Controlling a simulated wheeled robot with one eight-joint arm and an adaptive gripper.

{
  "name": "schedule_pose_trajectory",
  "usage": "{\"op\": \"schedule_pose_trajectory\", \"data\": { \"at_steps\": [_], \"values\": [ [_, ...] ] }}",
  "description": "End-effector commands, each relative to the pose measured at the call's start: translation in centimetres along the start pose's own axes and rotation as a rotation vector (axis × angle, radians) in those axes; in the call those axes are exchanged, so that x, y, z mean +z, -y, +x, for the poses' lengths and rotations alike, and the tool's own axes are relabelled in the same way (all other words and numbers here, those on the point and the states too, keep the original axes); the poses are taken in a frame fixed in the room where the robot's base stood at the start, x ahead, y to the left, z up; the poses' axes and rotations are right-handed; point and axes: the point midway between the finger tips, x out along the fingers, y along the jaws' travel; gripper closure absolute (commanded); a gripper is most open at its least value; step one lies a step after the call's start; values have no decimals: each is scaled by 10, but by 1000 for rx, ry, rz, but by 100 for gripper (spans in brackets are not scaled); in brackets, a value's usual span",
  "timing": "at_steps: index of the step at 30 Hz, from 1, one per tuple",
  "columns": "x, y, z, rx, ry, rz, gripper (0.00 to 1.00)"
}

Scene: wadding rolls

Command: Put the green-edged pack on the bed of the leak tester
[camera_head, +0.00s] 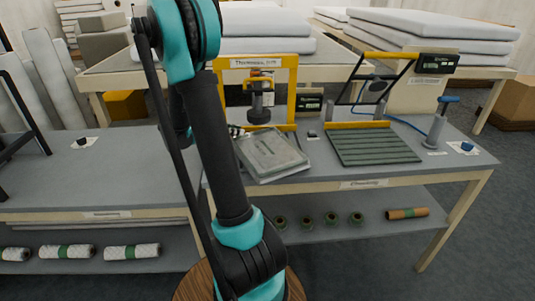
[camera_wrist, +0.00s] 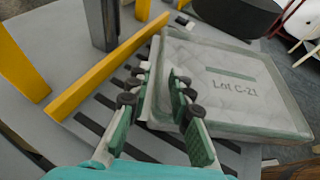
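A flat, quilted grey pack marked "Lot C-21" (camera_wrist: 235,85) with a green strip on top fills the right of the wrist view. In the head view the pack (camera_head: 270,152) is tilted at the front of a yellow frame. My gripper (camera_wrist: 160,75) has one finger on each side of the pack's near left edge and looks shut on it. In the head view my arm partly hides the gripper. The leak tester, with a raised black frame and blue hose, is to the right; its slatted green-grey bed (camera_head: 372,147) is bare.
The yellow gauge frame (camera_head: 292,95) stands close behind the pack; its yellow bar (camera_wrist: 105,68) and dark slots are beside my gripper. A blue-handled pump (camera_head: 437,125) stands right of the bed. Green rolls (camera_head: 331,218) lie on the lower shelf.

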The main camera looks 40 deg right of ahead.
Motion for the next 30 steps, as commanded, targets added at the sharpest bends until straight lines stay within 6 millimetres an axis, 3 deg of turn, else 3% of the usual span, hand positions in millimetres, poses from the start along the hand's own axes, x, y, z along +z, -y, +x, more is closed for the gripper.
{"op": "schedule_pose_trajectory", "data": {
  "at_steps": [8, 16, 24, 30],
  "values": [
    [0, 1, 16, -1, 0, 1, 79],
    [0, 3, 53, -1, 0, 2, 79],
    [0, 2, 58, 1, 0, 0, 79],
    [0, 2, 58, 1, 0, 0, 100]
  ]
}}
